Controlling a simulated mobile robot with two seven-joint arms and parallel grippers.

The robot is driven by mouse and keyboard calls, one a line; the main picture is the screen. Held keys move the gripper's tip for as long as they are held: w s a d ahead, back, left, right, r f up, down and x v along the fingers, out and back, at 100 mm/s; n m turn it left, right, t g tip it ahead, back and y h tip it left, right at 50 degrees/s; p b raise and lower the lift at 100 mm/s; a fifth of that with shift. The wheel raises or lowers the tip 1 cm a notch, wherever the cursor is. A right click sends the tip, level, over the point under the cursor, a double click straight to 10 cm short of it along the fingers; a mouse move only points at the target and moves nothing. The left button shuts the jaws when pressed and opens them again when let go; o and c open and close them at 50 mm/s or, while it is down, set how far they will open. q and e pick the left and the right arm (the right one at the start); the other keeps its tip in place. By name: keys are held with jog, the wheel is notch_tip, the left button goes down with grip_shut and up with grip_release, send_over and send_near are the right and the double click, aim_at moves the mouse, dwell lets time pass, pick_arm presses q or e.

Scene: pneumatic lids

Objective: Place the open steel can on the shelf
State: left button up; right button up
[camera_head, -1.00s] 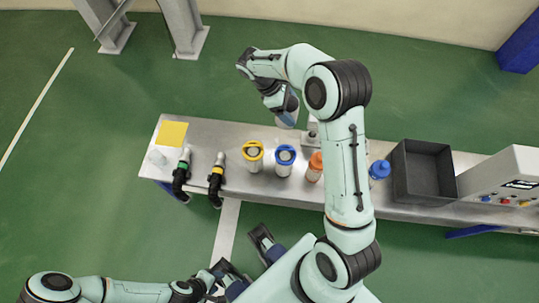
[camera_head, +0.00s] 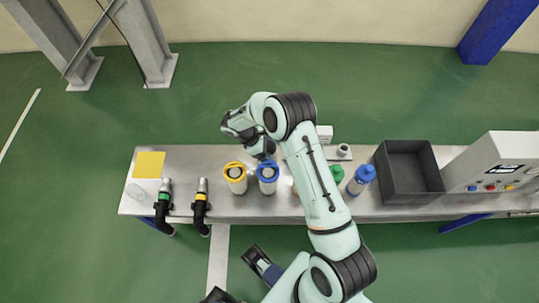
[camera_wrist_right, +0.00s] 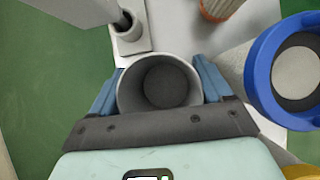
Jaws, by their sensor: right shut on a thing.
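My right gripper (camera_head: 262,149) is shut on the open steel can (camera_wrist_right: 130,92). In the right wrist view the can's round open mouth faces the camera, with a dark interior, between two blue fingers (camera_wrist_right: 165,78). In the head view the gripper is at the bench's back edge, just behind the blue-ringed can, and the held can is hard to make out. Nothing clearly recognisable as a separate shelf shows; the long steel bench (camera_head: 290,203) does. Dark parts at the bottom edge may be my left gripper; its jaws are unclear.
The bench holds a yellow-ringed can (camera_head: 235,178), a blue-ringed can (camera_head: 268,180), a blue-topped bottle (camera_head: 362,178), a green-topped item (camera_head: 337,173), a dark bin (camera_head: 408,185), a control box (camera_head: 497,172), two black hoses and a yellow square (camera_head: 149,165). An orange-topped item (camera_wrist_right: 218,8) shows in the wrist view.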

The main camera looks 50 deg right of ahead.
jog(key=shift+f, duration=1.45)
jog(key=shift+f, duration=0.1)
jog(key=o, duration=1.1)
jog(key=shift+c, duration=0.2)
